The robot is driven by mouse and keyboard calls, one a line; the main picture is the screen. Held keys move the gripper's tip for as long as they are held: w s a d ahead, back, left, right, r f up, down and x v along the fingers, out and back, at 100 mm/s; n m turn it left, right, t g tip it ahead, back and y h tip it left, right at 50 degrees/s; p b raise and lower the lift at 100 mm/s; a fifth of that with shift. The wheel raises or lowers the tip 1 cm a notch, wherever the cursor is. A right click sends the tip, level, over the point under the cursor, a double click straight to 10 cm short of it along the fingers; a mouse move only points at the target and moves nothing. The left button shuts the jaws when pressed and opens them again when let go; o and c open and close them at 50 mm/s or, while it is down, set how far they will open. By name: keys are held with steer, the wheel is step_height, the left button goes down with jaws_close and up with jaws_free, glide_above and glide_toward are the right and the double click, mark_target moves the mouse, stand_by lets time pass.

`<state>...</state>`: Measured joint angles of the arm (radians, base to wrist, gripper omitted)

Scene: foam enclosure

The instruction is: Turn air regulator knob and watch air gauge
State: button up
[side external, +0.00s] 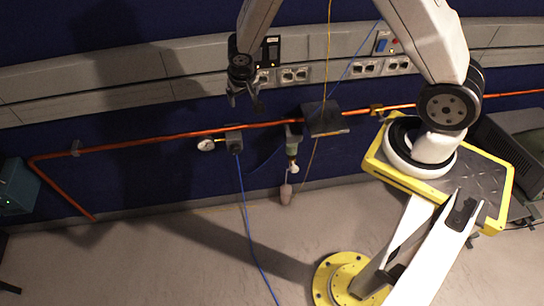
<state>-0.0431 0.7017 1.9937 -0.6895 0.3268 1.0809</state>
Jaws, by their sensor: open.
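My gripper (245,99) hangs open and empty in front of the wall trunking, fingers pointing down. A small round white-faced air gauge (206,144) sits on the left of a grey block (233,139) on the orange pipe. My gripper is above this block in the picture and apart from it; their distance in depth cannot be told. The gauge reading is too small to make out. A grey-green regulator or filter unit (292,145) with a pale lower end hangs under the pipe to the right. I cannot tell which part is the regulator knob.
The orange pipe (160,135) runs along the blue wall. A blue hose (246,210) drops from the block to the floor. A dark box (322,118) sits on the pipe. Sockets (294,74) line the trunking. Floor at lower left is mostly clear.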

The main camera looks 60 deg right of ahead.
steer(key=w+f+m, duration=0.2)
steer(key=w+f, duration=0.3)
steer(key=f, duration=0.7)
steer(key=m+t+h, duration=0.1)
steer(key=m, duration=0.1)
glide_above(235, 149)
steer(key=s+a, duration=0.2)
step_height(235, 149, down, 12)
steer(key=shift+w+d+r, duration=0.1)
steer(key=shift+d, duration=0.05)
steer(key=shift+x, duration=3.85)
jaws_close()
